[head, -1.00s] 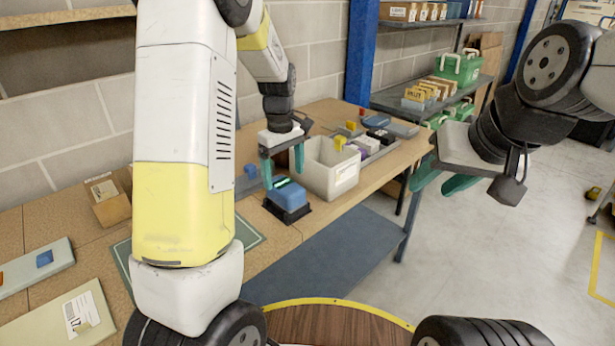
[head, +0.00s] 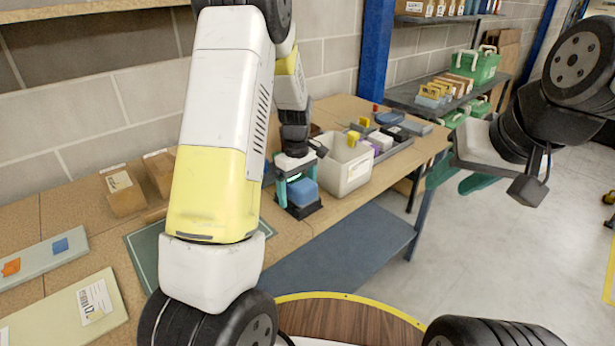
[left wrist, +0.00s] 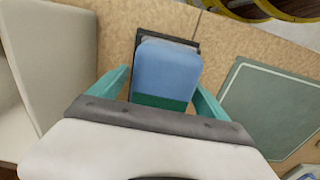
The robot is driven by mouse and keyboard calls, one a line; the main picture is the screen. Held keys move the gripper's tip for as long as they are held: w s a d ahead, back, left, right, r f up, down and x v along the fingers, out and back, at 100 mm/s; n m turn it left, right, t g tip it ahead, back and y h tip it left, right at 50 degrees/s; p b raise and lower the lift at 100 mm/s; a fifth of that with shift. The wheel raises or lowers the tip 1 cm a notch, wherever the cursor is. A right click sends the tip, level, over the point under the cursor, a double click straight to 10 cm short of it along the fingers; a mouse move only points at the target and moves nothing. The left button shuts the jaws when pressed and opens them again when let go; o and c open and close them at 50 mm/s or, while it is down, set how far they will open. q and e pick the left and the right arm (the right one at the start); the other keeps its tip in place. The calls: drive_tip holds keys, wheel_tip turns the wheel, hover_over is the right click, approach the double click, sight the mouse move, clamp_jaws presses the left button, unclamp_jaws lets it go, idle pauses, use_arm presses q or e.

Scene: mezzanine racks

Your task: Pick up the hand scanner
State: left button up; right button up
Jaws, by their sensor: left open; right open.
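The blue block-like thing that I take for the hand scanner (head: 303,191) sits on a black base (head: 305,211) near the worktable's front edge. It also fills the upper middle of the left wrist view (left wrist: 166,72), with a dark green band on its near side. My left gripper (head: 297,187) is down over it, open, with a teal finger on each side; whether they touch it I cannot tell. My left forearm hides part of the table. My right gripper (head: 458,178) is open and empty, in the air at the right.
A pale open bin (head: 345,172) stands close beside the scanner. Behind it is a grey tray (head: 402,151) with small items. Cardboard boxes (head: 122,196) stand further left.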

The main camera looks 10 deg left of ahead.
use_arm(q)
drive_tip(key=c, duration=1.8)
drive_tip(key=shift+o, duration=0.2)
